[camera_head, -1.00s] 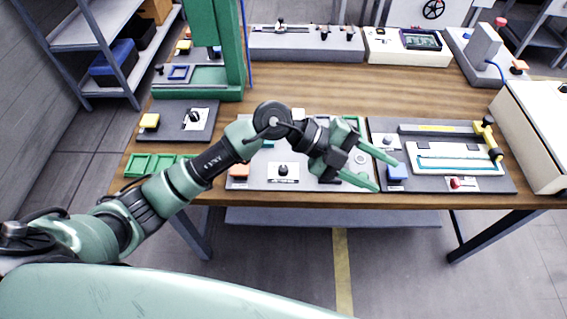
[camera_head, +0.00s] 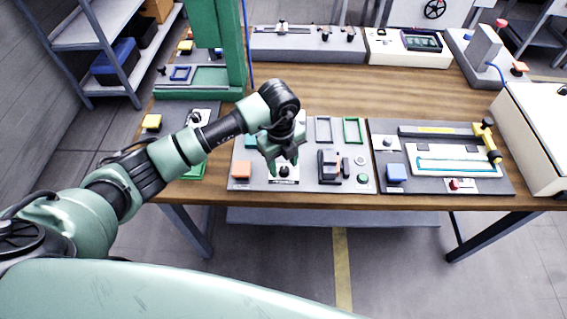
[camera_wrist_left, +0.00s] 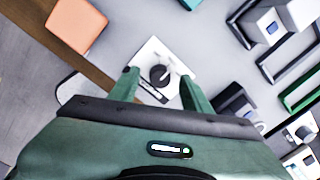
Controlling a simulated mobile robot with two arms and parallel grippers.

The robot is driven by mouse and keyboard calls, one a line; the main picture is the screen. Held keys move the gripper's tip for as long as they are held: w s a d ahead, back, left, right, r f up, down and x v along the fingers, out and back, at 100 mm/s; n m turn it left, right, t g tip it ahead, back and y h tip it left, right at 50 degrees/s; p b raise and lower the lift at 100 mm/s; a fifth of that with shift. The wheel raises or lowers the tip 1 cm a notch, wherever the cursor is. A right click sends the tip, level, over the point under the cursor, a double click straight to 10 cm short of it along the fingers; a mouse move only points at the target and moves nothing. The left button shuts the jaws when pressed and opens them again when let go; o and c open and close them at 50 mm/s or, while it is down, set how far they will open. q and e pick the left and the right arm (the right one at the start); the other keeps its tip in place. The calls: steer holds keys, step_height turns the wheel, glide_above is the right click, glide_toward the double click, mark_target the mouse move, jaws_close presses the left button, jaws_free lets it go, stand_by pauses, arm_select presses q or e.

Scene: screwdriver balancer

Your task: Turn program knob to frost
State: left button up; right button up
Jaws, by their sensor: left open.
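The black program knob (camera_head: 284,171) sits on a white label plate on the grey panel (camera_head: 327,185) at the front of the table. In the left wrist view the knob (camera_wrist_left: 160,75) shows between the two green fingers, with a pale pointer line on it. The lettering on its plate is too small to read. My left gripper (camera_head: 283,168) is open and points down over the knob. It also shows in the left wrist view (camera_wrist_left: 158,78), with a finger on each side of the knob and a gap to each. My right gripper is out of view.
An orange button (camera_head: 241,169) lies left of the knob, and a dark block device (camera_head: 329,164) and green button (camera_head: 363,178) lie to its right. A panel with a blue button (camera_head: 396,172) stands further right. A green column (camera_head: 231,45) rises at the back left.

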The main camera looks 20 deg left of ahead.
arm_select(q)
steer(key=shift+d+f, duration=0.1)
steer(key=shift+f, duration=0.45)
jaws_close()
steer(key=m+b, duration=0.4)
steer(key=m, duration=0.1)
steer(key=shift+w+f, duration=0.1)
steer(key=shift+f, duration=0.05)
steer(key=shift+m+b, duration=1.3)
steer(key=shift+m, duration=0.7)
steer(key=shift+r, duration=0.2)
jaws_free()
